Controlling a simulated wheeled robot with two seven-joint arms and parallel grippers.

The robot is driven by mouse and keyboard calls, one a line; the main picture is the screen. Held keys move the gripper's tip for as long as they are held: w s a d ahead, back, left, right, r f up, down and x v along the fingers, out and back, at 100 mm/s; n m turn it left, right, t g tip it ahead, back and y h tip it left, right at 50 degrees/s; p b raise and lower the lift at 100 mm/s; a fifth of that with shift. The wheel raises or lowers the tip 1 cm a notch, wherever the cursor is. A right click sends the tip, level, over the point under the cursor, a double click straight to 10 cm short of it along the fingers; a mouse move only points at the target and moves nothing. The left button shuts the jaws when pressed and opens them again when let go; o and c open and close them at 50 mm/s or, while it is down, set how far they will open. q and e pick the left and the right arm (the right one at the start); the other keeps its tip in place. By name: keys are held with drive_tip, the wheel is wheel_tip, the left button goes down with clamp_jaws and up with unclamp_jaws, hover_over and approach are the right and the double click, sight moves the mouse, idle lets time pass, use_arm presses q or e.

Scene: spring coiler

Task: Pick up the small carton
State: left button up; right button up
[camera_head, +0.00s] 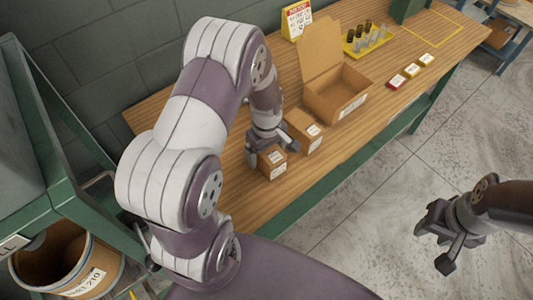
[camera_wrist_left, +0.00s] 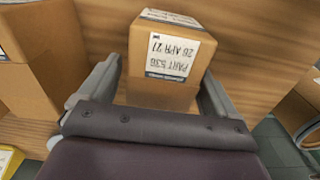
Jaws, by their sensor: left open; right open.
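The small carton (camera_head: 272,164) is a closed brown box with a white label, standing on the wooden bench. It also shows in the left wrist view (camera_wrist_left: 160,92), its label reading upside down. My left gripper (camera_head: 264,146) is open at the carton. In the wrist view one finger is on each side of the carton, and I cannot tell whether either touches it. The arm and hand hide part of the carton in the head view. My right gripper (camera_head: 434,246) is open and empty, over the floor off the bench's front.
A second, larger carton (camera_head: 304,131) stands close beside the small one. Behind it is an open box (camera_head: 336,98). A yellow rack (camera_head: 366,42) with springs, small labelled boxes (camera_head: 397,81) and a sign (camera_head: 297,20) are further along. A barrel (camera_head: 70,262) stands at lower left.

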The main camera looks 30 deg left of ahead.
use_arm(q)
drive_tip(key=c, duration=1.5)
